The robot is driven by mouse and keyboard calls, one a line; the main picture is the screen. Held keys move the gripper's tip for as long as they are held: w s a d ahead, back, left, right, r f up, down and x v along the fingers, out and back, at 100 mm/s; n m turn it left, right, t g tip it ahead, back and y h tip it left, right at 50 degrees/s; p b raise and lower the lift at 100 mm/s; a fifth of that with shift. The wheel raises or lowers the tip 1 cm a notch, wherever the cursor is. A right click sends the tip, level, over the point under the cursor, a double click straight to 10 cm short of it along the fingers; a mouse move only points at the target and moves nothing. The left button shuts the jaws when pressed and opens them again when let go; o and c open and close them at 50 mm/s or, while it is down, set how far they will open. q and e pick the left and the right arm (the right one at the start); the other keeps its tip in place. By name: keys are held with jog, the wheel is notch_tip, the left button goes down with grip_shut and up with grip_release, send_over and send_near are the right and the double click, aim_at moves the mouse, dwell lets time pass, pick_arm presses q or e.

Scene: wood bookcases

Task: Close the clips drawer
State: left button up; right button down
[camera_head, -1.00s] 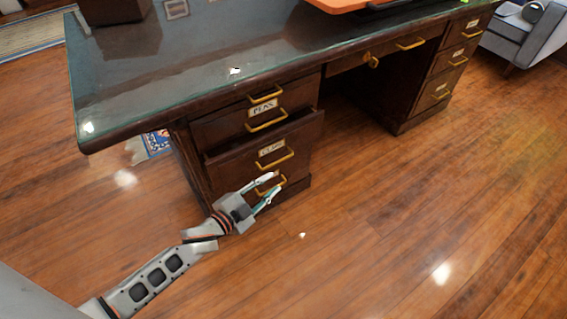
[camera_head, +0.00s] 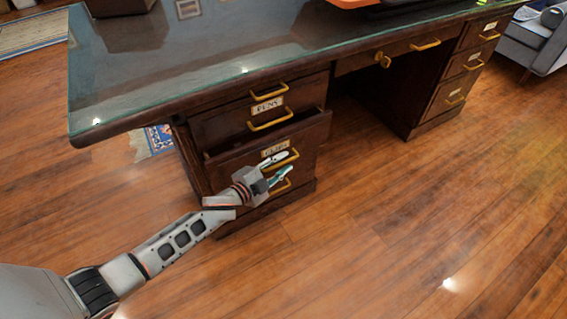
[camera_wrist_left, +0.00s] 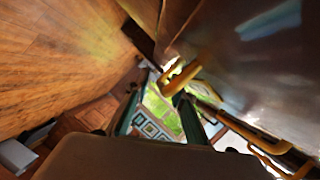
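The clips drawer (camera_head: 235,164) is in the left pedestal of the dark wooden desk and stands partly pulled out, with a dark gap behind its front's top edge. Its label (camera_head: 275,148) and gold handle (camera_head: 287,157) face the room. My left gripper (camera_head: 281,165) is in front of the drawer's face, close to that handle, with its two fingers apart and nothing seen between them. In the left wrist view, the gripper (camera_wrist_left: 158,112) has a gold handle (camera_wrist_left: 181,76) near one fingertip; I cannot tell if they touch. My right gripper is not in view.
The glass-topped desk (camera_head: 190,65) overhangs the drawers. The wooden floor (camera_head: 390,250) to the right is clear. A grey armchair (camera_head: 525,45) stands at the far right.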

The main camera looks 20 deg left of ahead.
aim_at(275, 154)
pick_arm(q)
jog(key=shift+w, duration=0.15)
jog(key=shift+c, duration=0.3)
grip_shut()
jog(key=w+a, duration=0.2)
jog(key=a, duration=0.1)
jog(key=shift+w+a, duration=0.25)
jog(key=shift+w, duration=0.05)
jog(key=shift+w+a+r, duration=0.1)
jog(key=shift+a, duration=0.05)
jog(key=shift+o, duration=0.3)
grip_release()
